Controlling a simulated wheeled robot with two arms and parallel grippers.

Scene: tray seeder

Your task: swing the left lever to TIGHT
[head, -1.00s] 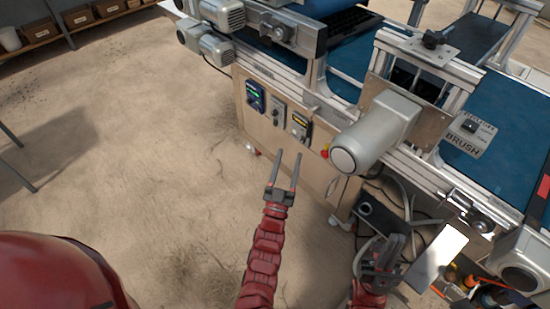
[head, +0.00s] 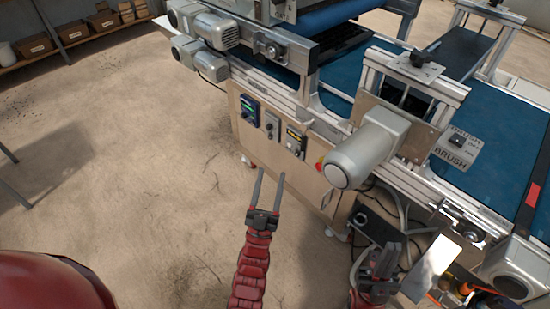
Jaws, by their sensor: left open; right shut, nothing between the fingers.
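No lever with a readable TIGHT mark shows in the head view. A black clamp handle (head: 421,58) sits on top of the metal bracket above the belt; I cannot tell whether it is one of the task's levers.
The seeder's grey cylindrical motor (head: 362,155) juts out above and right of my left gripper. A control box (head: 249,108) and switches are on the panel.

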